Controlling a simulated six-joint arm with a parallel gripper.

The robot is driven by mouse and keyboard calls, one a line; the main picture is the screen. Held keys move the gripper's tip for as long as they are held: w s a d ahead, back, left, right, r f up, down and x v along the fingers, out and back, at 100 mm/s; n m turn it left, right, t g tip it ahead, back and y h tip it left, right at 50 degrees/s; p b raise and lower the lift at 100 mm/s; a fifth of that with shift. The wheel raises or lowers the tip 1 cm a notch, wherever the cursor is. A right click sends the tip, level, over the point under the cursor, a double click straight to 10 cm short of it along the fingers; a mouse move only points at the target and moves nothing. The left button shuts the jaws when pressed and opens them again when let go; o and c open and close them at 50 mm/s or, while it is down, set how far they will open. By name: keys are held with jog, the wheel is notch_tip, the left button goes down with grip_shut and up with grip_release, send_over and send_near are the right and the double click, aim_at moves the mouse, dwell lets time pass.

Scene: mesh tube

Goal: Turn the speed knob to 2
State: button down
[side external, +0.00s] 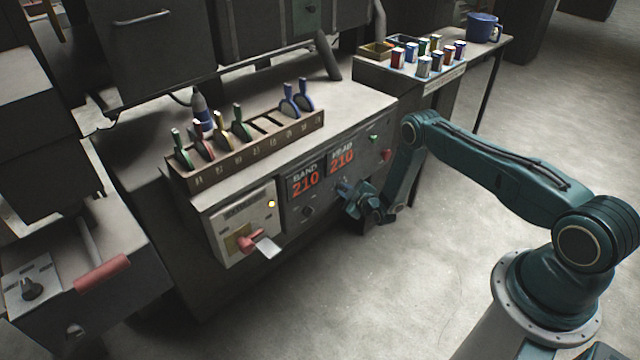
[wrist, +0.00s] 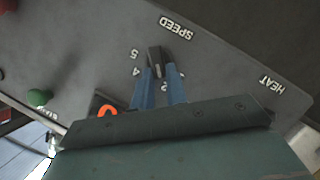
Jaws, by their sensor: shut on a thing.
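The speed knob (wrist: 155,56) is a small dark knob on the grey panel, below the upside-down SPEED label (wrist: 177,29) in the wrist view. My gripper (wrist: 160,72) has its two blue fingers on either side of the knob and is shut on it. The digits 5 and 4 show left of the knob, and another digit shows partly between the fingers. The fingers hide other marks, and I cannot tell which number the knob points to. In the side view my gripper (side external: 346,190) is at the panel front below the red displays, and it hides the knob.
The BAND display (side external: 306,183) and the HEAD display (side external: 342,160) both read 210. A green button (wrist: 39,97) and a HEAT label (wrist: 272,86) are on the panel. A rack of tools (side external: 245,150) stands on top.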

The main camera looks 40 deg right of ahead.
dwell(0.4)
jog(key=c, duration=1.4)
grip_release()
jog(key=shift+s, duration=0.2)
jog(key=s+a+r, duration=0.1)
jog(key=s+r, duration=0.3)
jog(key=r, duration=0.4)
jog(key=shift+s+r, duration=0.15)
jog(key=shift+r, duration=0.05)
jog(key=shift+a, duration=0.1)
jog(key=shift+r, duration=0.1)
